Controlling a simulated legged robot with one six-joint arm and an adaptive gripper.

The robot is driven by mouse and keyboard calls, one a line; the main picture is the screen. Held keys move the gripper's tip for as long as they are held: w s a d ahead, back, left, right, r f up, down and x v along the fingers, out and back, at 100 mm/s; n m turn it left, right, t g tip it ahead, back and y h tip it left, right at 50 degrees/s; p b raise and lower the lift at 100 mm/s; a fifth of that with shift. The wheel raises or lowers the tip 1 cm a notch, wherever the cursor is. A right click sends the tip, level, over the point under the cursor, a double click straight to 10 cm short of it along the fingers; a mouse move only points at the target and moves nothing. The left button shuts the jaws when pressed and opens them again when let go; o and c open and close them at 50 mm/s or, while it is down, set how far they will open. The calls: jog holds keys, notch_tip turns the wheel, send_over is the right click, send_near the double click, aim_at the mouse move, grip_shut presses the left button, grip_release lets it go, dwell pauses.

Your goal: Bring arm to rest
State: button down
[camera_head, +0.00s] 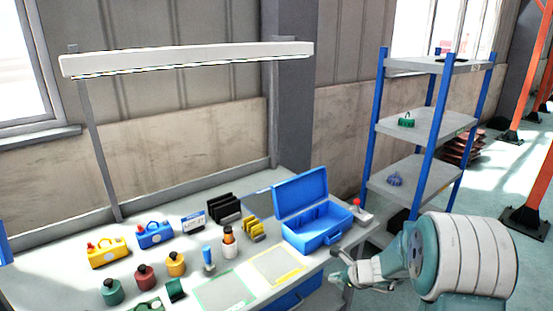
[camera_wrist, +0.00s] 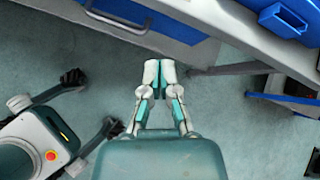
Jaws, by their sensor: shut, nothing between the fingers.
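My gripper (camera_wrist: 159,70) is in the wrist view with its two fingertips together, shut and empty. It hangs over the green floor, just short of the workbench's front edge. In the head view my gripper (camera_head: 338,268) is small, at the right front edge of the workbench (camera_head: 75,285), below the open blue toolbox (camera_head: 312,215). My white and teal arm reaches it from the lower right. The fingers touch no object that I can see.
The bench holds yellow (camera_head: 108,252) and blue (camera_head: 155,234) parts, round weights (camera_head: 145,277) and black holders (camera_head: 224,208). A blue-posted shelf (camera_head: 425,122) stands right. Open floor (camera_wrist: 235,135) lies beneath my gripper.

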jog(key=s+a+r+n+g+h, duration=0.1)
jog(key=s+a+r+n, duration=0.2)
jog(key=s+r+n, duration=0.4)
jog(key=s+a+r+n+g, duration=0.1)
jog(key=s+a+r+n, duration=0.2)
jog(key=s+r+n, duration=0.45)
jog(key=s+d+r+n+h, duration=0.1)
jog(key=s+r+n, duration=0.1)
jog(key=s, duration=0.4)
jog(key=s+d+r+n+h, duration=0.1)
jog(key=s+r+n+h, duration=0.1)
jog(key=s, duration=0.4)
jog(key=s+d+r+n+t+h, duration=0.1)
jog(key=s+r+n+h, duration=0.1)
jog(key=s+n, duration=0.3)
jog(key=shift+s+d+r, duration=0.3)
jog(key=shift+s+r, duration=0.2)
jog(key=shift+r, duration=0.25)
jog(key=shift+a, duration=0.1)
